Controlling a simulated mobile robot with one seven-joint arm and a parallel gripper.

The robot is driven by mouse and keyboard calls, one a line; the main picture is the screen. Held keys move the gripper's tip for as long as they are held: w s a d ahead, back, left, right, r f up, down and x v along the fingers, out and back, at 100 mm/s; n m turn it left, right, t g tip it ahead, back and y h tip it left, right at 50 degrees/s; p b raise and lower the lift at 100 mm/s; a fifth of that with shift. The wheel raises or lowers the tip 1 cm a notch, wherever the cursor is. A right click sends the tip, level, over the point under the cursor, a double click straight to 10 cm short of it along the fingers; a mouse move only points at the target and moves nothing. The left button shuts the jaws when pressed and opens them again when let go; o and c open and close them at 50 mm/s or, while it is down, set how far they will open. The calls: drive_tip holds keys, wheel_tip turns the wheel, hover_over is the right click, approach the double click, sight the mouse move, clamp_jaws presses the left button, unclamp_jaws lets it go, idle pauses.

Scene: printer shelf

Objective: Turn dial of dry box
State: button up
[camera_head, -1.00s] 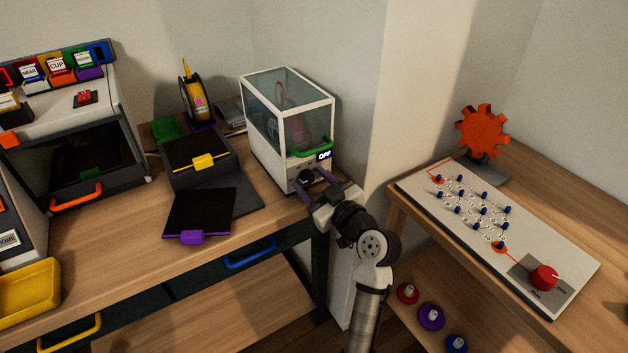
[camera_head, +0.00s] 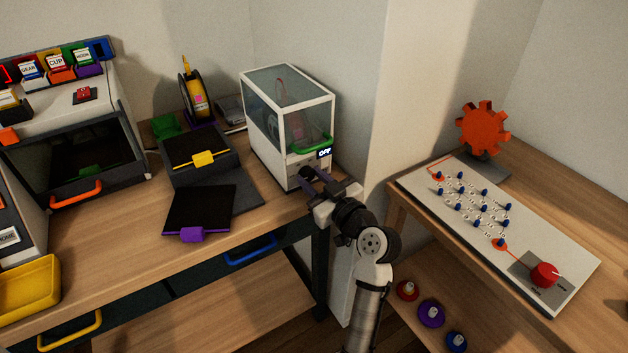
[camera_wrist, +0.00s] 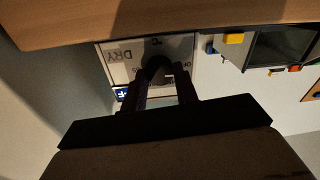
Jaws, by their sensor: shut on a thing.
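My gripper (camera_head: 315,178) is at the lower front of the box, shut on the black dial. In the wrist view, which looks upside down, the dark dial (camera_wrist: 158,66) sits between the two fingertips (camera_wrist: 160,76) on a pale panel marked DRY. A blue display (camera_wrist: 121,95) shows beside it. In the head view the fingers mostly hide the dial.
A wall corner (camera_head: 385,120) stands just right of the box. A black plate with a purple tab (camera_head: 198,209) and a printer-like unit with a yellow handle (camera_head: 199,152) lie to the left. A second table at right holds a pegged board (camera_head: 470,216).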

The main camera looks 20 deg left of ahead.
drive_tip(key=m, duration=0.5)
drive_tip(key=m+p, duration=0.1)
drive_tip(key=m, duration=0.5)
drive_tip(key=shift+f+t+p, duration=0.1)
drive_tip(key=shift+t+p, duration=0.2)
drive_tip(key=shift+p, duration=0.1)
idle(0.3)
drive_tip(key=o, duration=1)
drive_tip(key=shift+c, duration=0.2)
drive_tip(key=shift+s+d, duration=0.1)
drive_tip(key=b+v, duration=0.3)
drive_tip(key=v, duration=1)
drive_tip(key=shift+s+d+b, duration=0.2)
drive_tip(key=shift+d+b, duration=0.1)
drive_tip(key=shift+b, duration=0.1)
